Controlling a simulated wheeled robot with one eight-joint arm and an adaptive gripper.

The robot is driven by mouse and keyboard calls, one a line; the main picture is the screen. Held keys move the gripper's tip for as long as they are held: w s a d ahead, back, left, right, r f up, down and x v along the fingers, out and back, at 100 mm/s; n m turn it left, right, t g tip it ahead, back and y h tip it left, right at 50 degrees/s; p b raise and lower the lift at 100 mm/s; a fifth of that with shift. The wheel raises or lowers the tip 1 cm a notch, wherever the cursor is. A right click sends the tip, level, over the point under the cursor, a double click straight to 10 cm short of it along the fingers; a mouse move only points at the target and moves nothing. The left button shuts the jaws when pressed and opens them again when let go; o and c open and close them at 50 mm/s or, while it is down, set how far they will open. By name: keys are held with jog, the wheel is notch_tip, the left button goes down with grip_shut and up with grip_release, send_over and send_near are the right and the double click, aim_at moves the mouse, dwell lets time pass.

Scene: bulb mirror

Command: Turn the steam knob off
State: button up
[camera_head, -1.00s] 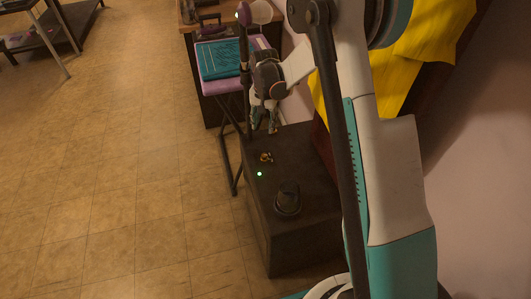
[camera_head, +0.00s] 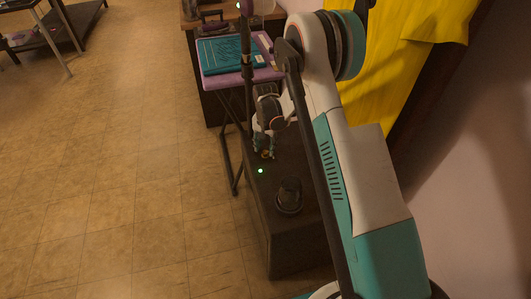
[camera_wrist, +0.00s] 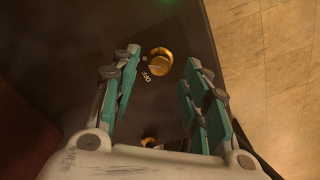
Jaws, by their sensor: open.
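The steam knob is a small brass knob (camera_wrist: 159,62) on top of a dark box (camera_head: 276,237). In the wrist view it lies just beyond and between my open fingertips, with the word OFF printed beside it. In the head view the knob (camera_head: 267,154) is mostly hidden by my gripper (camera_head: 264,152), which points down over it. My gripper (camera_wrist: 163,70) is open, with one teal finger on each side of the knob. I cannot tell whether a finger touches it. A second brass part (camera_wrist: 149,140) shows lower down between the fingers.
A green light (camera_head: 261,171) glows on the box near the knob. A dark round object (camera_head: 289,195) stands on the box's near part. Behind is a purple stool (camera_head: 240,82) with a teal book (camera_head: 228,57). A yellow cloth (camera_head: 395,60) hangs at right.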

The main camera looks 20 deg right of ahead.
aim_at(265, 153)
jog(key=shift+f+b, duration=0.3)
jog(key=shift+f, duration=0.95)
jog(key=shift+c, duration=0.6)
grip_shut()
jog(key=n, duration=0.5)
jog(key=shift+n, duration=0.4)
jog(key=n, duration=0.5)
jog(key=shift+n, duration=0.7)
